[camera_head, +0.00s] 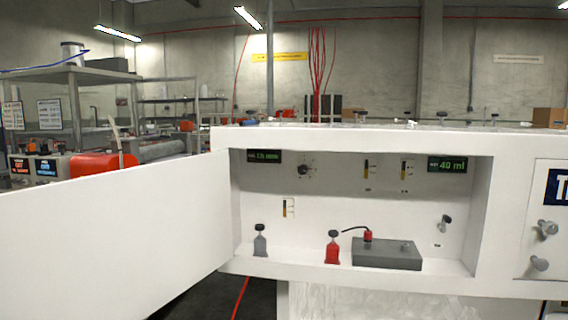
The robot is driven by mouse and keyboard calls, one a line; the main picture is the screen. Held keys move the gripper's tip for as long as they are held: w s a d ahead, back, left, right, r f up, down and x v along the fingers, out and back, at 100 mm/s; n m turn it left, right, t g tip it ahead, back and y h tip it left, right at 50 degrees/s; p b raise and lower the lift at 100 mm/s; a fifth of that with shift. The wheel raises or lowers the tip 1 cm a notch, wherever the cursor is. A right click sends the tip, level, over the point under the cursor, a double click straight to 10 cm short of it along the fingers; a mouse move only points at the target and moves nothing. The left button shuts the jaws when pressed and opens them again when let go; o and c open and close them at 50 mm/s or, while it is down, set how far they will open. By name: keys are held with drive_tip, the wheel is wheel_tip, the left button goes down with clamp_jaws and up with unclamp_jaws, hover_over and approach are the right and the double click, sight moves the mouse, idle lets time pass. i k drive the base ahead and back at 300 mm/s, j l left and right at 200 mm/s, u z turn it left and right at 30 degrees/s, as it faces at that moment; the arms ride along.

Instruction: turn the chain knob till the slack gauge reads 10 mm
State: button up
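A white cabinet (453,268) stands open. On its inner back wall, at upper left, is a small dark display (264,156) with green characters. They seem to end in "mm", but the number is too small to read surely. To its right is a dark round knob (303,170) with marks around it, which may be the chain knob; its label is not readable. A second display (447,164) at upper right reads "40 ml". My gripper is not in view.
The white door (110,240) swings out to the left. Inside stand a grey bottle (260,241), a red bottle (332,248) and a grey box (388,254) with a red-capped fitting and black hose. A lever (445,223) sits at right. The space before the knob looks clear.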

sight(303, 169)
drive_tip(key=i+l+u, duration=0.1)
drive_tip(key=i+l, duration=0.85)
